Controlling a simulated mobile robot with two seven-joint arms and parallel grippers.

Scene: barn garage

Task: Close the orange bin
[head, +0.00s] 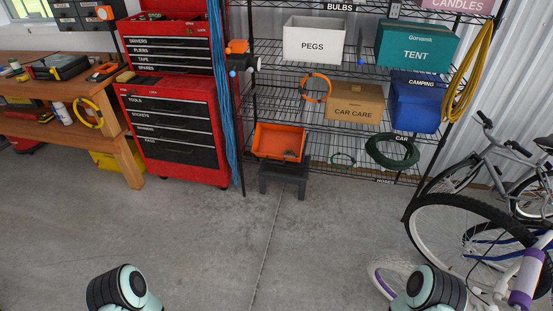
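The orange bin (259,147) sits on a low black stool (283,174) in front of the wire shelf's lower level, beside the red tool chest. Its top looks open, and a small dark thing, too small to make out, shows inside. I cannot tell a separate lid from the bin's walls. Only rounded black and pale green parts of my two arms show at the bottom edge, left and right, far from the bin. Neither gripper can be seen.
A red tool chest (175,118) and a wooden workbench (118,130) stand at the left. The wire shelf (345,75) holds labelled boxes, including the car care box (355,103). Bicycles (470,235) take up the right side. The concrete floor (235,240) between is clear.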

